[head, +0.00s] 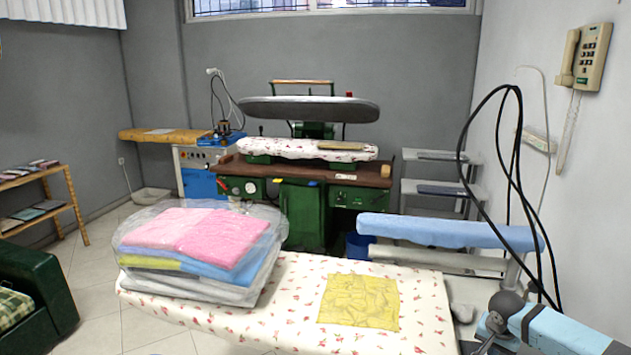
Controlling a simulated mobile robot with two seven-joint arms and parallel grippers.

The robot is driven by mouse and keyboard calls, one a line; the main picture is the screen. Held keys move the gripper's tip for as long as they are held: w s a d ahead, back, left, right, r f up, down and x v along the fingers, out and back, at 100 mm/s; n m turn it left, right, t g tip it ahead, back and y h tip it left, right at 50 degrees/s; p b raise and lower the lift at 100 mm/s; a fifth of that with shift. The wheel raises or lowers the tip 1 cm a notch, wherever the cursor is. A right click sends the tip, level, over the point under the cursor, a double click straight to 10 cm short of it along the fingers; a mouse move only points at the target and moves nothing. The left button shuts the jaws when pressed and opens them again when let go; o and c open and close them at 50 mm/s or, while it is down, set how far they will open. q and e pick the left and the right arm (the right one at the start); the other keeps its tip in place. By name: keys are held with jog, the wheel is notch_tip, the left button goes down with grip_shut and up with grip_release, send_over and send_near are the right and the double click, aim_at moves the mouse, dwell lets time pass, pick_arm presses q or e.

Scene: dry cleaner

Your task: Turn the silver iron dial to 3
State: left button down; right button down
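I cannot make out a silver iron or its dial for certain. A small dark device that may be an iron (223,128) stands on the blue end of the far-left pressing table, too small to show a dial. A grey rounded object (463,312) lies at the right edge of the near ironing board (280,312); I cannot tell what it is.
A plastic-wrapped stack of folded cloth (205,240) and a yellow cloth (358,302) lie on the near board. A blue sleeve board (440,232) and hanging black cables (513,150) are at the right. A green press (305,205) stands behind. Floor at left is partly clear.

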jog(key=shift+s+f, duration=0.2)
jog(key=shift+f, duration=0.25)
jog(key=shift+b, duration=0.3)
jog(key=shift+w+a+b, duration=0.1)
jog(key=shift+a+b, duration=0.1)
jog(key=shift+b, duration=0.8)
jog(key=shift+a, duration=0.1)
jog(key=shift+w+a+b, duration=0.1)
jog(key=shift+w+b, duration=0.1)
jog(key=shift+b, duration=0.1)
jog(key=shift+s+a, duration=0.1)
jog(key=shift+s, duration=0.05)
jog(key=shift+a, duration=0.1)
notch_tip(320, 180, up, 6)
jog(key=p, duration=0.3)
dwell(0.3)
